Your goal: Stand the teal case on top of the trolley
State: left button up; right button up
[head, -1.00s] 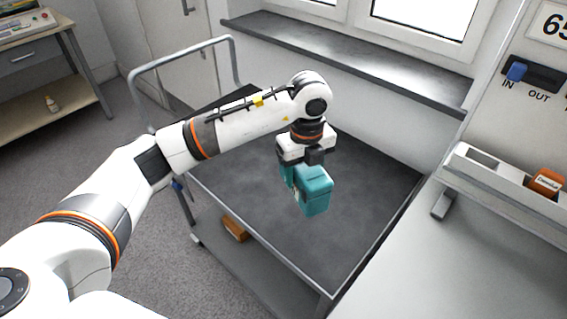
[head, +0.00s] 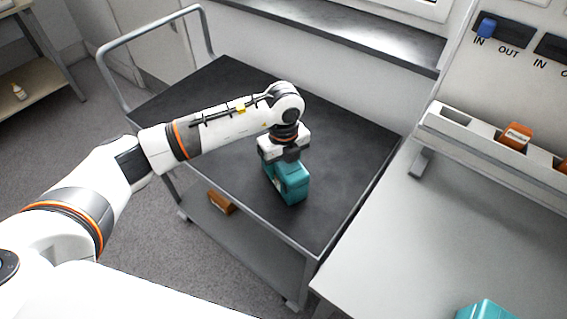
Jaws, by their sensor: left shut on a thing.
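The teal case (head: 291,184) is upright in my left gripper (head: 284,158), which points down and is shut on its upper part. The gripper hides some of the case's top. The case is over the dark top of the trolley (head: 330,150), towards its near side. Its lower end looks at or very close to the surface; I cannot tell whether it touches. My right gripper is not in view.
A second teal thing (head: 487,311) shows partly at the bottom edge, on the grey bench (head: 450,230). An orange box (head: 221,201) lies on the trolley's lower shelf. A white rack with orange blocks (head: 517,135) stands at right. The trolley top around the case is clear.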

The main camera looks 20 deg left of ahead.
pick_arm(q)
jog(key=o, duration=1.3)
jog(key=shift+f, duration=0.1)
jog(key=shift+r, duration=0.2)
notch_tip(320, 180, up, 12)
jog(key=shift+b, duration=0.35)
